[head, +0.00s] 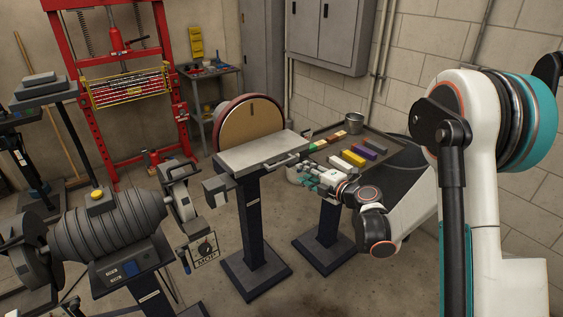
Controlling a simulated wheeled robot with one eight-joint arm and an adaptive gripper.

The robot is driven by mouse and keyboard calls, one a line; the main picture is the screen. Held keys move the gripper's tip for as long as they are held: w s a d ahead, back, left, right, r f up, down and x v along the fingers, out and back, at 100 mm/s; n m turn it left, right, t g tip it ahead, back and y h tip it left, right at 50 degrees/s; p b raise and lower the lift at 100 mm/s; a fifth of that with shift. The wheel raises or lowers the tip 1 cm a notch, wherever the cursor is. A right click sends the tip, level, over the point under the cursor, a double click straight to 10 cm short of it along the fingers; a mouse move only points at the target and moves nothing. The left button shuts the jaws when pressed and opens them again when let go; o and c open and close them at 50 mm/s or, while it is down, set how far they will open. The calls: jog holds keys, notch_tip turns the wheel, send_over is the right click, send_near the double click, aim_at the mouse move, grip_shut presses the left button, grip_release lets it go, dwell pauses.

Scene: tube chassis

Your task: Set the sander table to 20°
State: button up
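The disc sander has a round brown disc (252,122) in a dark red rim. Its flat grey table (258,153) sits in front of the disc on a dark pedestal (255,225). The table looks close to level, but I cannot read an angle scale. A light handle or bar (283,163) shows at the table's right front edge. My gripper (308,178), with pale and teal parts, is just right of and below that edge. It is small here, and I cannot tell whether its fingers are open or touch the handle.
A tray stand (385,150) with coloured blocks and a metal can (353,123) stands behind my gripper. A red press (115,80) stands behind. Open floor shows in front of the pedestals.

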aim_at(282, 164)
jog(key=b+x, duration=0.1)
jog(key=x, duration=0.3)
jog(key=b+x, duration=0.1)
jog(key=x, duration=0.4)
jog(key=b+x, duration=0.1)
jog(key=x, duration=0.4)
jog(key=shift+s+a+f, duration=0.1)
jog(key=shift+s+f, duration=0.15)
jog(key=shift+f, duration=0.15)
grip_shut()
